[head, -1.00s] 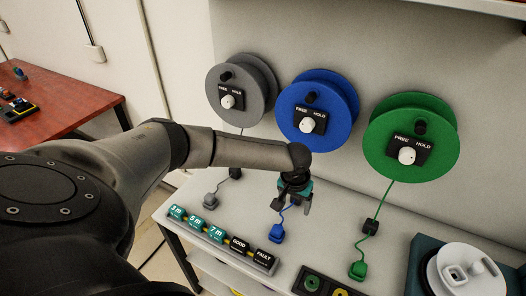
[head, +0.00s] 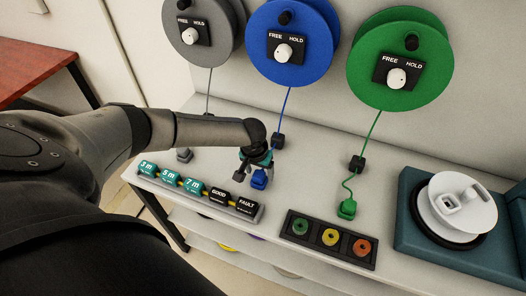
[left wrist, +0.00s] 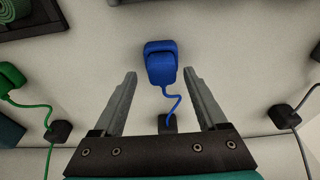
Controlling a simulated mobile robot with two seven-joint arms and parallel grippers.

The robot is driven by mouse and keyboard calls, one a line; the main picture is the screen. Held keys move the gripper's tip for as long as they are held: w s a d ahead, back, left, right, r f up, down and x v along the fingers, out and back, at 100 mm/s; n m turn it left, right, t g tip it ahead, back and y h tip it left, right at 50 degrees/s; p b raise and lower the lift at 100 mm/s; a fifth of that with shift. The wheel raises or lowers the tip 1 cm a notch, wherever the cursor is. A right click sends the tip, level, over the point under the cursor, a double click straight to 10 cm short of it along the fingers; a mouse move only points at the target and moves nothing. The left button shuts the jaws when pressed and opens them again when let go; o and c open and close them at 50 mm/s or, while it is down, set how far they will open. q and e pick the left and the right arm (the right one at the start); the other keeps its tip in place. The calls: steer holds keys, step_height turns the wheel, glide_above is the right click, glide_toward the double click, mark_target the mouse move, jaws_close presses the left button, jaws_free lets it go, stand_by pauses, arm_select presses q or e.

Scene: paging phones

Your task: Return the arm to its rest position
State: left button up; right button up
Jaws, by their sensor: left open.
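My left arm reaches in from the left in the head view. Its left gripper (head: 255,163) is over the bench near the blue plug (head: 260,181). In the left wrist view the left gripper (left wrist: 160,78) is open and empty. The blue plug (left wrist: 161,64) lies just beyond and between its fingertips, and a curly blue cord runs back between the fingers to a dark block (left wrist: 167,122). I cannot tell the gripper's height above the bench. My right gripper is not in view.
Grey (head: 225,50), blue (head: 313,55) and green (head: 430,45) reels are on the wall. Labelled blocks (head: 193,188) line the bench's front edge. A ring tray (head: 328,238), green plug (head: 347,209) and teal-based white device (head: 415,235) stand right. A red table (head: 30,70) is far left.

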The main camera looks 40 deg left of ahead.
arm_select(q)
steer(key=shift+a+f, duration=0.15)
steer(key=shift+f, duration=0.45)
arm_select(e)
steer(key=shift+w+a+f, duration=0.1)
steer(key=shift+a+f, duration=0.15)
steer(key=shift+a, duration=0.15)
arm_select(q)
steer(key=shift+s, duration=0.1)
steer(key=shift+c, duration=1.3)
steer(key=c, duration=0.9)
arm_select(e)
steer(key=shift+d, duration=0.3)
arm_select(q)
steer(key=shift+r, duration=0.1)
